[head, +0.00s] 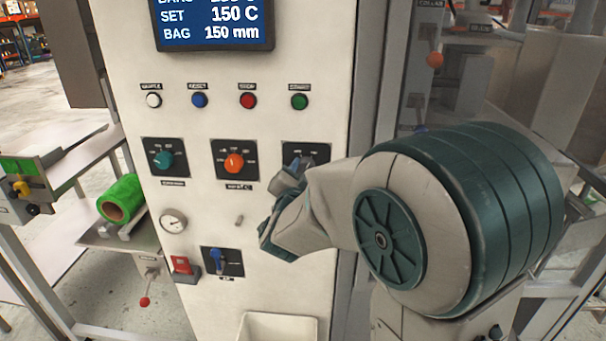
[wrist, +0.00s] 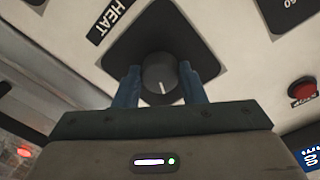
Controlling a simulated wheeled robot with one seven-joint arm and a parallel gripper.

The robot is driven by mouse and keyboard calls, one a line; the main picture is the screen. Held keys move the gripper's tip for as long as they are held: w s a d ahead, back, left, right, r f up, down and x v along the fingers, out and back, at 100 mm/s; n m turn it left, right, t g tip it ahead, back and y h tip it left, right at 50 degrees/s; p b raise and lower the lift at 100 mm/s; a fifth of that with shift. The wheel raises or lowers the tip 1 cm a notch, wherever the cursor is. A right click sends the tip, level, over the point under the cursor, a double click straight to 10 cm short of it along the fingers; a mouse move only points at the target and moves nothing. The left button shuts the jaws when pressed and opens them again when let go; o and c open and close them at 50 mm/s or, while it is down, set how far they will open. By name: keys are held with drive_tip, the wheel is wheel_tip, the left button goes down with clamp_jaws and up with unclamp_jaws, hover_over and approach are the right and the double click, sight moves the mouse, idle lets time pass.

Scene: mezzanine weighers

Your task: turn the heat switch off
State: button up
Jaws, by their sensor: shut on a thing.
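The heat switch is a dark round knob (wrist: 158,73) on a black plate, with a HEAT label (wrist: 112,20) beside the plate in the wrist view. A white mark on the knob points toward the bottom of that view. My gripper (wrist: 160,76) is shut on the knob, one blue finger on each side. In the head view my gripper (head: 296,170) reaches the right-hand switch plate (head: 306,149) of the panel. My arm and fingers hide the knob there, and the plate's markings are too small to read.
Left of it are an orange knob (head: 234,163) and a teal knob (head: 163,159). Above are several push buttons, including a green one (head: 299,102), and a display (head: 213,24). Below are a blue switch (head: 217,261), a red switch (head: 181,265) and a white bin (head: 277,328).

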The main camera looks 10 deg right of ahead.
drive_tip(key=n, duration=0.5)
drive_tip(key=n+b, duration=0.1)
drive_tip(key=n, duration=0.5)
drive_tip(key=shift+d+f+n+t+b, duration=0.15)
drive_tip(key=shift+n+t+b, duration=0.15)
drive_tip(key=shift+t, duration=0.1)
idle(0.4)
drive_tip(key=o, duration=1)
drive_tip(key=shift+s, duration=0.15)
drive_tip(key=shift+b+v, duration=2.45)
drive_tip(key=shift+v, duration=4.4)
drive_tip(key=shift+d, duration=0.15)
